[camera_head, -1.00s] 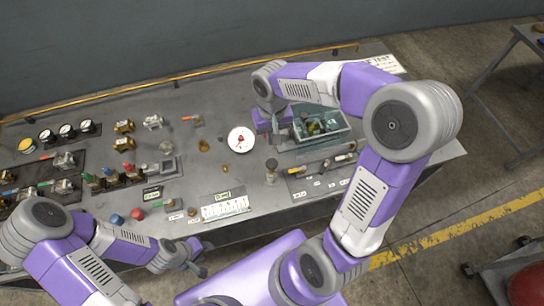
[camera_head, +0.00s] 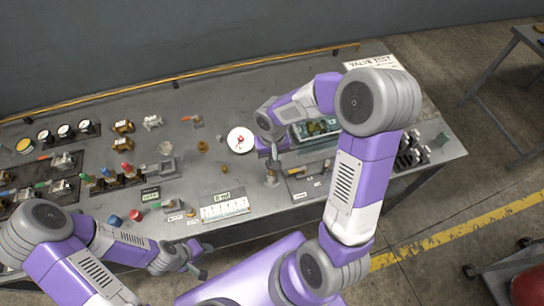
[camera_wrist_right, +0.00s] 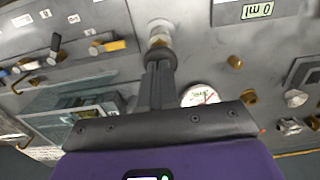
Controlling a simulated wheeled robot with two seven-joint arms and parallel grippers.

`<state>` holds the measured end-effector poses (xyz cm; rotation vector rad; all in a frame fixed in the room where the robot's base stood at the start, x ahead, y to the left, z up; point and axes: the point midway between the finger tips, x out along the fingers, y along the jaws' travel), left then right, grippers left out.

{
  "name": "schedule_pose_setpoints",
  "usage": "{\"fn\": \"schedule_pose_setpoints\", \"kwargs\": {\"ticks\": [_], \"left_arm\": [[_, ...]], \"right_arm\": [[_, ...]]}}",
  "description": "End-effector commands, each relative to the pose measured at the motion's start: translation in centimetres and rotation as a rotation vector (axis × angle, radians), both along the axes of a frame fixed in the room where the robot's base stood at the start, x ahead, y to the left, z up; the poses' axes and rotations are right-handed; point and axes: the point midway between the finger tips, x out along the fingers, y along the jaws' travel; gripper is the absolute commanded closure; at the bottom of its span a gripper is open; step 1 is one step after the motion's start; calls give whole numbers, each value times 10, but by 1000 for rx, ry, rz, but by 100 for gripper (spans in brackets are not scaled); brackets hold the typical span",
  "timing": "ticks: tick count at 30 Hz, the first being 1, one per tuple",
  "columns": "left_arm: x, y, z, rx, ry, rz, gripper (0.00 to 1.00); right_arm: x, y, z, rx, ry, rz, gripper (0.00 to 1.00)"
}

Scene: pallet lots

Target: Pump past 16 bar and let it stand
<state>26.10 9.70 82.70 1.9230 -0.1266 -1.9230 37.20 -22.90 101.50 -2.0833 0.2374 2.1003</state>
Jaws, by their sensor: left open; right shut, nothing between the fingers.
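A round white gauge (camera_head: 240,140) with red on its face lies on the bench; its reading is too small to tell. It also shows in the right wrist view (camera_wrist_right: 200,95), partly hidden by my gripper. A small upright pump post with a dark round knob (camera_head: 271,178) stands nearer me. In the wrist view the post (camera_wrist_right: 160,32) is straight ahead of the fingers. My right gripper (camera_wrist_right: 160,66) is shut and empty, its tips at the dark knob; I cannot tell whether they touch. My left gripper (camera_head: 203,262) is open and empty at the bench's front edge.
A 0 ml display (camera_head: 222,194) sits at the front. Valves and several gauges (camera_head: 65,131) fill the left side.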

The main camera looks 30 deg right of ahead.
Motion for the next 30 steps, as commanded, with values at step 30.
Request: {"fn": "schedule_pose_setpoints", "kwargs": {"ticks": [30], "left_arm": [[0,0,-32,0,0,0,57]], "right_arm": [[-2,1,-35,2,8,0,100]]}}
